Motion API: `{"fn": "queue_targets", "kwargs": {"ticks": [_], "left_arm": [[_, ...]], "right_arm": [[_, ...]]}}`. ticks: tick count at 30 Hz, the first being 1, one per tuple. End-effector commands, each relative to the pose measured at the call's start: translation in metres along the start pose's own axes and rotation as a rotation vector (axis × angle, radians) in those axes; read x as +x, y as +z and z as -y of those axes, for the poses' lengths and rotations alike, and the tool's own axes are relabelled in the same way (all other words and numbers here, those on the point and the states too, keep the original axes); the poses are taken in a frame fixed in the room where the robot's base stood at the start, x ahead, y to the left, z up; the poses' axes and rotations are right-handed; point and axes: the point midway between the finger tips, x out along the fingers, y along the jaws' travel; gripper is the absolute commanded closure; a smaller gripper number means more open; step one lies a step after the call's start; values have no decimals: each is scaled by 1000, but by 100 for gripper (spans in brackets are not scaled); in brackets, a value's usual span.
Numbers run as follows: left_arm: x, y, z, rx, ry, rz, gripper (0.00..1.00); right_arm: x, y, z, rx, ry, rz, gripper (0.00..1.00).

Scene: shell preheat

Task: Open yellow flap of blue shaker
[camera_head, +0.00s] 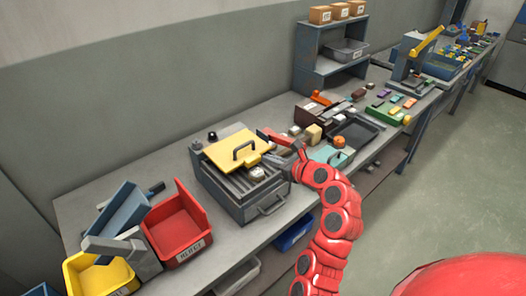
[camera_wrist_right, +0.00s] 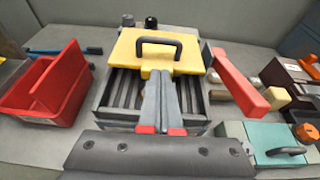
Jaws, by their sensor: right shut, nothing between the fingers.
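A yellow plate with a black handle (camera_head: 236,147) lies over the rear of a dark grey slatted box (camera_head: 250,209); the front slats are bare. The plate also shows in the right wrist view (camera_wrist_right: 190,58). My right gripper (camera_head: 273,158) is shut and empty, its fingertips (camera_wrist_right: 163,72) over the slats by the plate's front edge; I cannot tell if they touch it. A blue machine with a raised yellow arm (camera_head: 427,42) stands far along the bench. I cannot tell which of these is the blue shaker. My left gripper is not in view.
A red bin (camera_head: 177,222), a yellow bin (camera_head: 92,275) and a tilted blue chute (camera_head: 122,207) stand left of the box. A red bar (camera_wrist_right: 240,82) and teal box (camera_wrist_right: 262,143) lie right of it. A shelf (camera_head: 306,62) stands at the wall.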

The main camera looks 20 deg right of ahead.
Motion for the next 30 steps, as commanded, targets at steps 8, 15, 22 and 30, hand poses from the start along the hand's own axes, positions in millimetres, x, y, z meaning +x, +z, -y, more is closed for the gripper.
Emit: {"fn": "queue_targets", "kwargs": {"ticks": [8, 15, 22, 30], "left_arm": [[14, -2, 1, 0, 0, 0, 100], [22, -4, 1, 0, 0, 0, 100], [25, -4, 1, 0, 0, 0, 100], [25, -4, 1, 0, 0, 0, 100]], "right_arm": [[40, 1, -2, -1, 5, -5, 100], [77, 1, -1, -1, 2, -2, 100], [95, -1, 0, -1, -1, -1, 100], [97, -1, 0, -1, -3, 0, 100]]}}
